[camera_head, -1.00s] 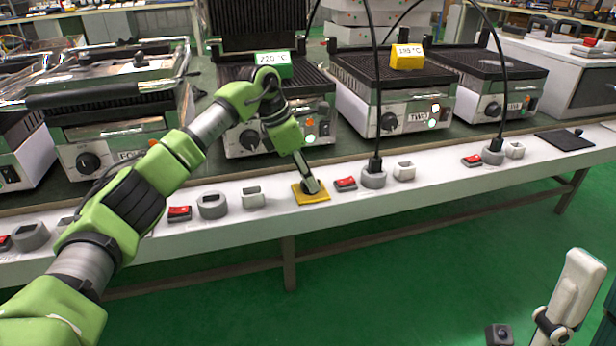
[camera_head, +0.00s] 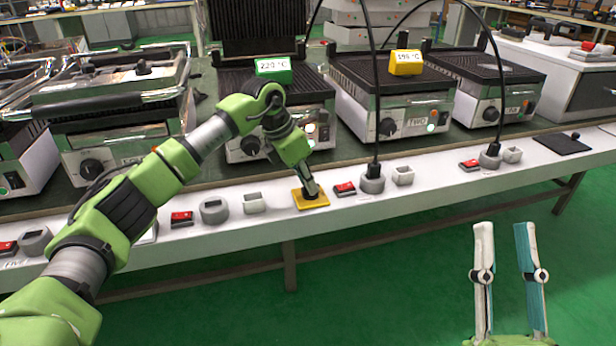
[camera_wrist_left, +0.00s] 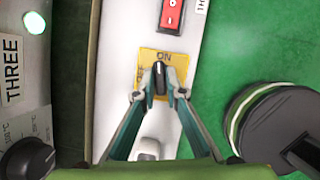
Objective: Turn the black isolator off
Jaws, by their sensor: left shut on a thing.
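A yellow isolator plate (camera_head: 311,203) with a black knob is on the front ledge of the bench. The left wrist view shows the plate (camera_wrist_left: 176,61) marked ON and OFF and its black knob (camera_wrist_left: 159,80). The knob's pointer faces the ON mark. My left gripper (camera_head: 311,192) is down at this plate, its fingers shut on the knob from both sides; it also shows in the left wrist view (camera_wrist_left: 160,95). A separate black plate with a black knob (camera_head: 564,143) lies at the right end of the ledge, away from both grippers. My right gripper (camera_head: 508,250) is open and empty, over the green floor.
Red switches (camera_head: 345,188), grey round sockets (camera_head: 214,210) and white sockets (camera_head: 254,203) line the ledge. Black cables run up from plugs in two round sockets. Contact grills (camera_head: 390,95) stand behind, with a green 220 °C sign (camera_head: 274,70) and a yellow 195 °C sign (camera_head: 406,63).

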